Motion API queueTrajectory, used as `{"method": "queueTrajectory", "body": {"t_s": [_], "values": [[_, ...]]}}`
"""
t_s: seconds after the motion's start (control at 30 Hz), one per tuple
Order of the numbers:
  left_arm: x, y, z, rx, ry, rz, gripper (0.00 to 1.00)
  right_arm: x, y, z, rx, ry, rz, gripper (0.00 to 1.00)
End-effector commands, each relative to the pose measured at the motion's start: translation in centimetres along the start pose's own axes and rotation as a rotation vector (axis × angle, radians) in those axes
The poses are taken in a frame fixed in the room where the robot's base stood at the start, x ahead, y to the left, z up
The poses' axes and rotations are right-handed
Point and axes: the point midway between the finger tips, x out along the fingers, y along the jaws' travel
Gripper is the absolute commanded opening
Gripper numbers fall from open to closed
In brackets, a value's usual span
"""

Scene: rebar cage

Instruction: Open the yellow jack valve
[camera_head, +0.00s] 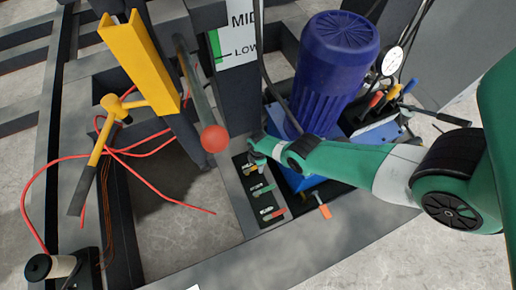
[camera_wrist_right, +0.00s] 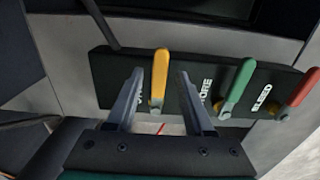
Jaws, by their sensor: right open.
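The yellow jack valve is a yellow lever (camera_wrist_right: 159,78) on a dark valve panel (camera_wrist_right: 225,92), in the right wrist view. It stands roughly upright in the picture, left of a green lever (camera_wrist_right: 237,86) and a red lever (camera_wrist_right: 300,92). My right gripper (camera_wrist_right: 160,74) is open, with one finger on each side of the yellow lever. Gaps show on both sides, so neither finger visibly touches it. In the head view my right gripper (camera_head: 257,152) is at the upper end of the panel (camera_head: 264,196) and partly covers the yellow lever. My left gripper is not in view.
A blue motor (camera_head: 338,60) stands right of the panel, with a gauge (camera_head: 392,61) and several coloured handles beyond. A rod with a red ball (camera_head: 214,139) is close left of my gripper.

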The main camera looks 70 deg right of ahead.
Motion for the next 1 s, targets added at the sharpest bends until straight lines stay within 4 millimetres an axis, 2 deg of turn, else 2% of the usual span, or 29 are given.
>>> {"method": "queueTrajectory", "body": {"t_s": [0.17, 0.27, 0.47, 0.5, 1.0], "values": [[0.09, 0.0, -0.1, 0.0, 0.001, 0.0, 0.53, -0.13, 0.03, -0.01, 0.0, 0.0, 0.001, 0.53], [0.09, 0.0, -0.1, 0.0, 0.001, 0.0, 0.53, -0.13, 0.03, -0.01, 0.0, 0.0, 0.001, 0.38], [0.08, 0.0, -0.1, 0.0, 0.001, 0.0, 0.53, -0.12, 0.02, -0.01, 0.0, 0.0, 0.0, 0.02], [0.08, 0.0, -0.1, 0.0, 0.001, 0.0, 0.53, -0.12, 0.02, -0.01, 0.0, 0.0, 0.0, 0.0], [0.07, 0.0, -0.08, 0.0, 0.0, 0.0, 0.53, -0.09, 0.0, 0.0, 0.0, 0.0, 0.0, 0.0]]}}
